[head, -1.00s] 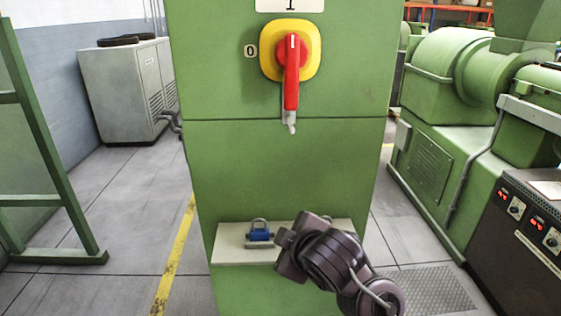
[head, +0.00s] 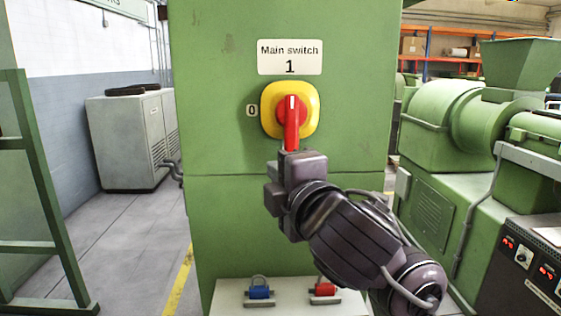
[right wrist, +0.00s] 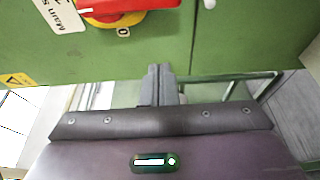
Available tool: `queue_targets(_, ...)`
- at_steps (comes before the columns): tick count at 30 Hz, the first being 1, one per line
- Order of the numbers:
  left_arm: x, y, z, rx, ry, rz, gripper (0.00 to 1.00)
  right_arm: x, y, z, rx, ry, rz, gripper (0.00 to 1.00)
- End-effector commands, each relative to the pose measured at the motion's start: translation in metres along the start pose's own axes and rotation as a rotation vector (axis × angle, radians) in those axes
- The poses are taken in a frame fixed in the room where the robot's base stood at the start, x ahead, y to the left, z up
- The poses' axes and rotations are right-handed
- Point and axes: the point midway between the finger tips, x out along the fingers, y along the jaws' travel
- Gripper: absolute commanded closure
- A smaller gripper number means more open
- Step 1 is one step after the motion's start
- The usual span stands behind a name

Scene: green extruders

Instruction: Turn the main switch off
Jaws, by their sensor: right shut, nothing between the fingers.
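The main switch has a red handle (head: 291,128) on a yellow plate (head: 269,97), mounted on a green cabinet. The handle hangs straight down, with its white mark at the top toward the "1" on the label (head: 290,57). The "0" mark (head: 251,111) is to the left. In the right wrist view the fingers (right wrist: 158,82) are shut and empty, apart from the red handle (right wrist: 130,8) at the top edge. My left gripper is not in view.
A ledge (head: 232,298) low on the cabinet holds a blue padlock (head: 259,290) and a red padlock (head: 323,290). Green machinery (head: 470,125) stands to the right. A green frame (head: 45,190) and a grey unit (head: 128,142) are to the left.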

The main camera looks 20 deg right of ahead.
Motion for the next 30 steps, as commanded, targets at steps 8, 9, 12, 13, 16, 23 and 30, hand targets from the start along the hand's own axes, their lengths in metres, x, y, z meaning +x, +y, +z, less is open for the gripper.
queue_targets(8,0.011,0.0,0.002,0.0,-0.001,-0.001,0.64,0.046,-0.002,0.002,-0.006,-0.006,0.0,1.0)
queue_targets(9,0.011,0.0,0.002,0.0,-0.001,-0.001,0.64,0.054,-0.001,0.002,-0.006,-0.005,-0.001,1.0)
queue_targets(12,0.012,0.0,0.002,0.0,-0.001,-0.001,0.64,0.073,-0.001,0.002,-0.003,-0.005,-0.001,1.0)
queue_targets(13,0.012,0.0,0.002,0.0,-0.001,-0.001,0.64,0.078,-0.001,0.002,-0.002,-0.004,-0.002,1.0)
queue_targets(16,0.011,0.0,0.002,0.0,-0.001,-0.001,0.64,0.095,0.0,0.002,-0.001,-0.004,-0.002,1.0)
queue_targets(23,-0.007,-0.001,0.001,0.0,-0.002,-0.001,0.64,0.088,0.002,0.024,0.002,-0.001,-0.003,1.0)
queue_targets(30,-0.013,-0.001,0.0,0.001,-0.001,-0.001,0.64,0.083,0.0,0.037,0.002,-0.001,-0.001,1.0)
